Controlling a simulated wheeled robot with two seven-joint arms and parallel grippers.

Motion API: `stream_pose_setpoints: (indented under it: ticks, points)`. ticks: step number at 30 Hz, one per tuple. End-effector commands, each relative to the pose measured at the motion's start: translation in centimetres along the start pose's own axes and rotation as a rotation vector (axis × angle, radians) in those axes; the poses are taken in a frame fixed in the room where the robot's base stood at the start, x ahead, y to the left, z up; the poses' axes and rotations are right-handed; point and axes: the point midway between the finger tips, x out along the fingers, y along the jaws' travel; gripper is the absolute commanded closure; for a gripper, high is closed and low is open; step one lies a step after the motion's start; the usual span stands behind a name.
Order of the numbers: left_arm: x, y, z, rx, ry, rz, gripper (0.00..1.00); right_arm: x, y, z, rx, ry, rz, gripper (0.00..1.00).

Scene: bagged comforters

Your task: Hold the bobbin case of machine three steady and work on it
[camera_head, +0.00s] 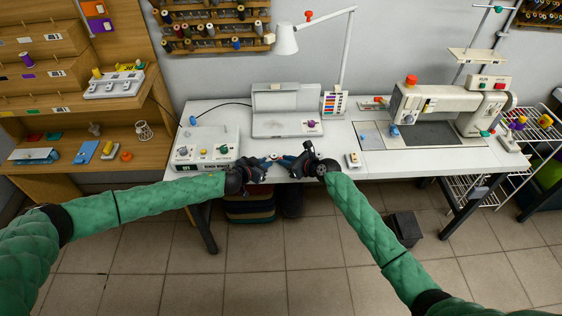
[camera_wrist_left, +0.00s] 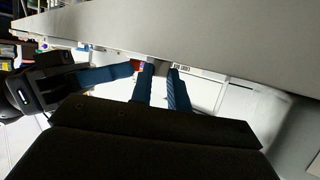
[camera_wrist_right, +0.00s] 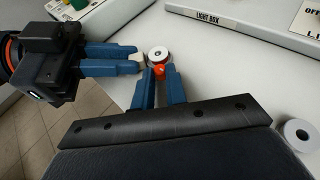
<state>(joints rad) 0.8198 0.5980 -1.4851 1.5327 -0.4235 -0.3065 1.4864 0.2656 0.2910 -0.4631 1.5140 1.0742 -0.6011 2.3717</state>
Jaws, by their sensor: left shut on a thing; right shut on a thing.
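A small round bobbin case (camera_wrist_right: 158,53), pale with a dark centre, sits at the table's front edge between my two grippers. A red-orange piece (camera_wrist_right: 158,71) is right against its near side. In the head view the case is a tiny pale and red spot (camera_head: 274,157). My left gripper (camera_head: 268,162) comes from the left, its blue fingers shut at the pale side of the case; they also show in the left wrist view (camera_wrist_left: 161,70). My right gripper (camera_wrist_right: 164,78) is shut on the red-orange piece. The exact contact under the fingertips is hidden.
Behind the grippers stand a light box (camera_head: 285,128) and a control box (camera_head: 205,150). A sewing machine (camera_head: 450,105) stands at the right of the white table (camera_head: 250,152). A lamp (camera_head: 287,40) overhangs the back. A white ring (camera_wrist_right: 298,134) lies right of my right gripper.

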Motion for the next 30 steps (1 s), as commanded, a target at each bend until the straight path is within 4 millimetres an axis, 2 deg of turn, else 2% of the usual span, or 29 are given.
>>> stream_pose_setpoints:
  ticks: [5,6,9,10,16,19,30]
  points:
    - [0.02,0.09,-0.08,0.0,0.001,0.001,1.0,0.15,0.39,-0.03,0.02,0.0,-0.043,1.0]
    - [0.02,0.09,-0.08,0.0,0.001,0.001,1.0,0.12,0.34,-0.05,0.021,0.001,-0.05,0.84]
    - [0.03,0.09,-0.08,0.0,0.001,0.001,1.0,0.1,0.26,-0.04,0.019,0.002,-0.048,0.65]
    - [0.03,0.08,-0.07,0.0,0.001,0.001,1.0,0.1,0.26,-0.03,0.019,0.002,-0.048,0.61]
    - [0.01,0.02,-0.05,0.0,0.001,0.0,1.0,0.09,0.23,0.0,0.019,0.001,-0.048,0.61]
    - [0.01,0.01,-0.04,0.0,0.0,0.0,1.0,0.09,0.22,0.01,0.019,0.001,-0.048,0.41]
    - [0.0,-0.01,-0.02,0.0,0.0,0.0,1.0,0.08,0.2,0.02,0.019,0.001,-0.048,0.41]
